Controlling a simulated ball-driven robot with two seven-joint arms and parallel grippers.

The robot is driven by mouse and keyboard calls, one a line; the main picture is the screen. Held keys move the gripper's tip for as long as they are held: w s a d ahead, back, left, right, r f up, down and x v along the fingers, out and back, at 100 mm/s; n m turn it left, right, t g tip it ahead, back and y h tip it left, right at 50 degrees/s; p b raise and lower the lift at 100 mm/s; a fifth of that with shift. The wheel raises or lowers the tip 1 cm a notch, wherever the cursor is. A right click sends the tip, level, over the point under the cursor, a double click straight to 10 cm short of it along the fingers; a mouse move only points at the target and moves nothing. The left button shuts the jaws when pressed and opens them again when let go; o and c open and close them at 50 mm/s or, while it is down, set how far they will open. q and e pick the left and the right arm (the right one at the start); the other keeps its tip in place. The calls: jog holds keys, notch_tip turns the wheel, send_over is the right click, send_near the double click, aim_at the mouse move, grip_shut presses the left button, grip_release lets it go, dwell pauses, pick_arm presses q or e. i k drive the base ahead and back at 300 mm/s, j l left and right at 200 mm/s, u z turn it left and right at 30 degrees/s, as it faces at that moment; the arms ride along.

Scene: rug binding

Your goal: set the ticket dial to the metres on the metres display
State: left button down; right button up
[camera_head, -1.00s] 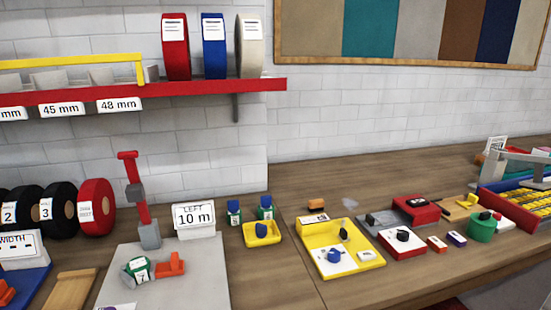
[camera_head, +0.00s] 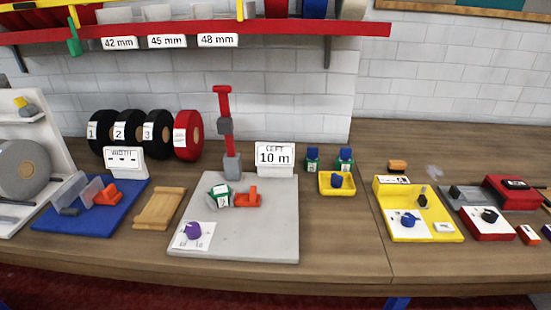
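The metres display (camera_head: 275,158) is a white sign reading "LEFT 10 m" at the back of a grey plate. Several dials are in view, and I cannot tell by label which is the ticket dial. A blue knob (camera_head: 409,219) sits on a white card on the yellow station (camera_head: 440,232). A black knob (camera_head: 489,215) sits on a white card on the red station (camera_head: 493,235). A purple knob (camera_head: 193,230) sits on a white card at the front left of the grey plate (camera_head: 270,225). The dial markings are too small to read. Neither gripper is in view.
A blue base (camera_head: 75,225) with a "WIDTH" display (camera_head: 123,160) and a wooden block (camera_head: 160,208) stand left of the grey plate. Tape rolls (camera_head: 155,137) line the wall. The front table strip is clear.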

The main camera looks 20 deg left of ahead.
aim_at(193, 230)
jog(key=u, duration=1.25)
